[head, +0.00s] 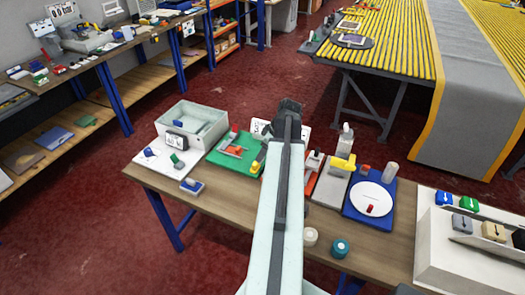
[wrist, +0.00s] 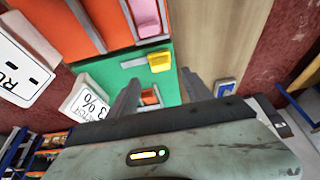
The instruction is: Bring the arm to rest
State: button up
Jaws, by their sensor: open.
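My arm (head: 278,215) reaches out from the bottom of the head view over the wooden workbench (head: 235,210). Its dark wrist end is near the bench's far edge, and the gripper fingers are hard to make out there. In the wrist view my gripper (wrist: 160,84) shows two dark fingers spread apart with nothing held between them. Beyond them lie a green mat (wrist: 185,52), a yellow block (wrist: 160,61) and a small orange piece (wrist: 149,97). I cannot tell whether the fingers touch anything.
A blue board with a white disc (head: 372,197), a pump bottle (head: 345,140) and a white rack (head: 460,262) stand to the right. Small jars (head: 340,248) sit near the front edge. Red floor lies open behind the bench.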

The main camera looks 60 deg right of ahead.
jog(key=shift+w+f, duration=0.1)
jog(key=w+a+n+g+y, duration=0.1)
jog(key=w+a+n, duration=0.2)
jog(key=w+a, duration=0.9)
jog(key=w+a+n+g+y, duration=0.1)
jog(key=w+a+n, duration=0.2)
jog(key=w+a, duration=1)
jog(key=s+a+f+m+g+h, duration=0.1)
jog(key=s+a+m, duration=0.2)
jog(key=a, duration=1.1)
jog(key=s+a+m+g+h, duration=0.1)
jog(key=s+a+m, duration=0.3)
jog(key=a, duration=0.9)
jog(key=shift+s+a+f+m+h, duration=0.3)
jog(key=shift+s+a+f, duration=0.05)
jog(key=shift+s, duration=0.25)
